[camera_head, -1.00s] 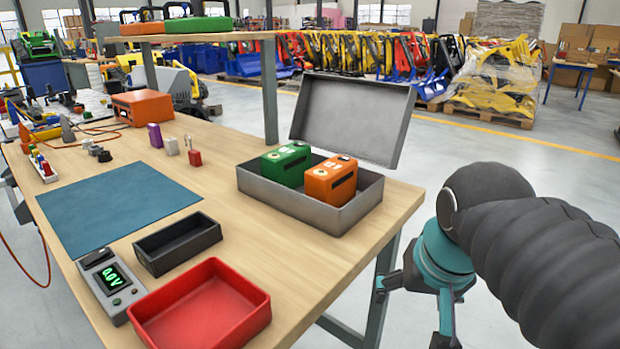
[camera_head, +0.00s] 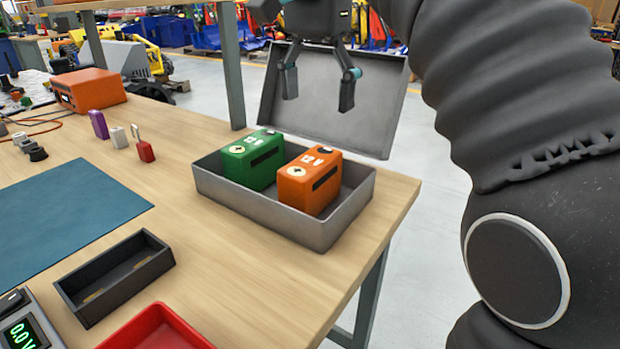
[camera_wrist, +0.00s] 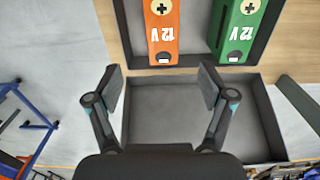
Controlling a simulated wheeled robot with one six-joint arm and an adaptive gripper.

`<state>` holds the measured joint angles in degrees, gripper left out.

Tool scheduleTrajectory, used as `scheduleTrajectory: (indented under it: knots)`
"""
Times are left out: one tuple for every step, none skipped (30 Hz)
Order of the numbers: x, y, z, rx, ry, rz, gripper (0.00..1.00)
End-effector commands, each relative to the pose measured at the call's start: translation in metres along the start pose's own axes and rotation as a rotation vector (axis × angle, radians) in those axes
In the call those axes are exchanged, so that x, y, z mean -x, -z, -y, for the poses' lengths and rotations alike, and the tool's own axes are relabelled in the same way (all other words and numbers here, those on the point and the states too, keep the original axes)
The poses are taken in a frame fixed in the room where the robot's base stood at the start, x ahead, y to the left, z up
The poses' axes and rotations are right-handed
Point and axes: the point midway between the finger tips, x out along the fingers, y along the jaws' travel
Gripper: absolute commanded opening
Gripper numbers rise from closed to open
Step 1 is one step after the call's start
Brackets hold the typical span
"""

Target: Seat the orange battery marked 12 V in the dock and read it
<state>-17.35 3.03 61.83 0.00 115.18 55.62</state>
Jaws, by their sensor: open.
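The orange battery (camera_head: 307,184) marked 12 V stands in a grey open case (camera_head: 268,214) on the bench. A green battery (camera_head: 249,160) stands beside it on its left. In the wrist view both the orange battery (camera_wrist: 164,30) and the green battery (camera_wrist: 238,30) show 12 V labels. My gripper (camera_head: 318,97) is open and empty, above and behind the batteries in front of the raised lid. In the wrist view its fingers (camera_wrist: 163,90) are spread below the orange battery. The dock, a black tray (camera_head: 120,284), is empty, with a meter (camera_head: 18,325) beside it reading 0.0 V.
The case's raised lid (camera_head: 335,105) stands behind the batteries. A red tray (camera_head: 165,335) is at the front, and a blue mat (camera_head: 60,215) lies on the left. A shelf post (camera_head: 232,70) rises behind the case. Bare bench lies between dock and case.

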Motion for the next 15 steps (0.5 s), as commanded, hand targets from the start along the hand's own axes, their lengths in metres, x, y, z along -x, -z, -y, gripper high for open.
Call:
scheduleTrajectory:
  knots:
    - [-0.010,-0.001,0.001,0.002,-0.001,0.001,0.81]
    - [-0.015,-0.002,0.001,0.004,-0.001,0.001,0.81]
    - [-0.021,-0.002,0.002,0.005,-0.001,0.001,0.81]
    - [-0.025,-0.003,0.002,0.007,-0.001,0.000,0.81]
    - [-0.030,-0.003,0.002,0.007,0.000,0.000,0.81]
    - [-0.035,-0.003,0.002,0.008,0.000,0.000,0.81]
    - [-0.039,-0.004,0.002,0.009,-0.002,0.001,0.81]
    - [-0.044,-0.004,0.002,0.009,-0.002,0.001,0.81]
    - [-0.051,-0.004,0.002,0.009,-0.002,0.001,0.81]
    - [-0.056,-0.004,0.002,0.009,-0.002,0.002,0.81]
    - [-0.061,-0.004,0.002,0.009,-0.002,0.001,0.81]
    - [-0.066,-0.004,0.002,0.009,-0.001,0.001,0.81]
    - [-0.070,-0.003,0.002,0.009,-0.001,0.001,0.81]
    - [-0.073,-0.003,0.002,0.008,-0.001,0.001,0.81]
    - [-0.077,-0.003,0.002,0.008,-0.001,0.000,0.81]
